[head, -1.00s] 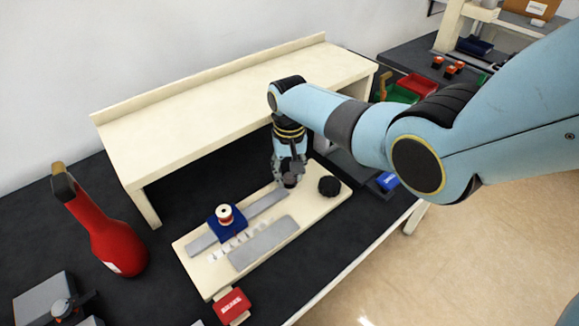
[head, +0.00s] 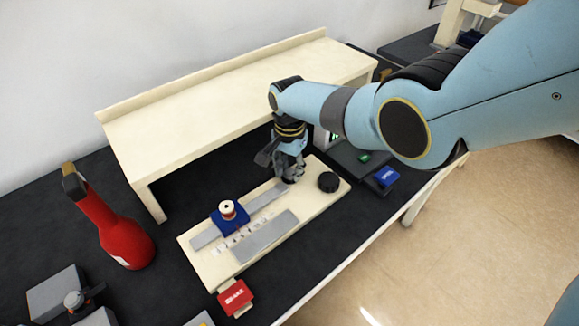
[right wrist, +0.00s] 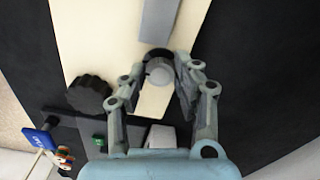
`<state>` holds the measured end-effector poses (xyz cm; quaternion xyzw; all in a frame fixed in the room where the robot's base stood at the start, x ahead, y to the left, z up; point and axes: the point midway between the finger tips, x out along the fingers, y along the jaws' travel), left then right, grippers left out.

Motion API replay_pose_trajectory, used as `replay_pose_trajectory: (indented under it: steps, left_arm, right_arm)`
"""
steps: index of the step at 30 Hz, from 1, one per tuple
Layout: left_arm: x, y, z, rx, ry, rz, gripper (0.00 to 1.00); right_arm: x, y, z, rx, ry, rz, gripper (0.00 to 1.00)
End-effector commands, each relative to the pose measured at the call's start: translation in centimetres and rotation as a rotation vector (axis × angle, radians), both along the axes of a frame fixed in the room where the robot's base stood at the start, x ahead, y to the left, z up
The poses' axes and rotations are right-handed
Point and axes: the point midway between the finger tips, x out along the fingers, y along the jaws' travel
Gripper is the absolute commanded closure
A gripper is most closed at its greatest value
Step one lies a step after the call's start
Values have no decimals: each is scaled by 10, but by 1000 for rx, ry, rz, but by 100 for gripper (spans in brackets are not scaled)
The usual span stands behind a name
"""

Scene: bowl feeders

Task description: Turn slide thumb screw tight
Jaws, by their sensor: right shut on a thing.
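My right gripper (head: 290,178) points down at the far right end of the grey rail (head: 268,199) on the cream base plate (head: 215,277). In the right wrist view its fingers (right wrist: 160,80) are closed around a round grey knob (right wrist: 160,73) with a dark ring behind it. In the head view the fingers hide this knob. A blue slide block (head: 232,224) with a white-topped, copper-coloured knob (head: 227,208) sits on the rail to the left, apart from the gripper. My left gripper is not in view.
A black ribbed knob (head: 328,182) stands right of the gripper; it also shows in the right wrist view (right wrist: 89,93). A cream shelf (head: 240,90) stands behind. A red bottle-shaped object (head: 122,240) is at left, a red block (head: 235,297) in front.

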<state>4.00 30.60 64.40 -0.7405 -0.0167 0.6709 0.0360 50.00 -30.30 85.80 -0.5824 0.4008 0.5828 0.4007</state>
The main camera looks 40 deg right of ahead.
Motion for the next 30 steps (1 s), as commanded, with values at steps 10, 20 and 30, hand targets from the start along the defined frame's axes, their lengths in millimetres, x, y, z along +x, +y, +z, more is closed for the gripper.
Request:
replay_pose_trajectory:
  steps: [10, 20, 30]
  left_arm:
    - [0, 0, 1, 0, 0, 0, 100]
    - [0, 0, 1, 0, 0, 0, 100]
    - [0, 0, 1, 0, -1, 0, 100]
  right_arm:
    - [1, -1, 1, -2, -3, -56, 100]
    - [1, -1, 1, -2, -3, -56, 100]
    - [0, 0, 0, -1, -1, -56, 47]
